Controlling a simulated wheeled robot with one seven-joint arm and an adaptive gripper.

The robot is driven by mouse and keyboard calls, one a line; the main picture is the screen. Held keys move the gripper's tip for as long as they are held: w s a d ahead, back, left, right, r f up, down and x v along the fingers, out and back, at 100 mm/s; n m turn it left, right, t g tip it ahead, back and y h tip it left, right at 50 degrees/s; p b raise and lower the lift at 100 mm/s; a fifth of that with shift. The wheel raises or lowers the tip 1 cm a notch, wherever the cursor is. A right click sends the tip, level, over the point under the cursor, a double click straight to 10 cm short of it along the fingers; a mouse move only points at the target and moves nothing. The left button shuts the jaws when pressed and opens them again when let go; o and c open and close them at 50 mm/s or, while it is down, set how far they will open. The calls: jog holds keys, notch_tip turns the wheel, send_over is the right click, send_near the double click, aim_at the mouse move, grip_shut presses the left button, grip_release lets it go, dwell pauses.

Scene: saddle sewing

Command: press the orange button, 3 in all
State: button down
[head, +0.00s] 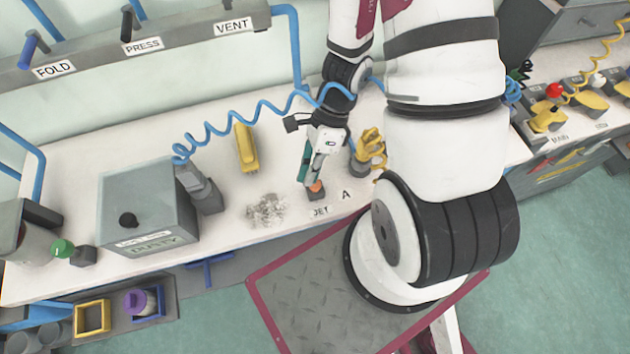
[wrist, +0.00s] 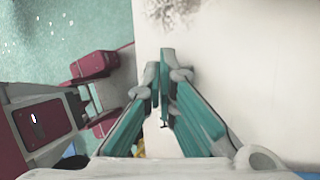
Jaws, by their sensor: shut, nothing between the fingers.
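The orange button (head: 316,186) sits on a small dark box by the front edge of the white bench, beside a "JET" label. My gripper (head: 309,178) points down with its fingertips right at the button; I cannot tell whether they touch it. In the wrist view my gripper (wrist: 166,62) has its teal fingers together at the tips, with nothing between them. The button does not show in the wrist view, and the fingers partly cover it in the head view.
A crumpled clear heap (head: 266,210) lies just left of the button. A yellow block (head: 246,148) and a grey box (head: 148,212) stand farther left. A coiled blue hose (head: 262,106) hangs across the bench.

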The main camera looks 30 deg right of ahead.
jog(key=shift+f, duration=0.1)
jog(key=shift+f, duration=0.3)
jog(key=shift+f, duration=0.5)
dwell(0.8)
jog(key=shift+r, duration=0.9)
jog(key=shift+r+p, duration=1.3)
jog(key=shift+r, duration=1.2)
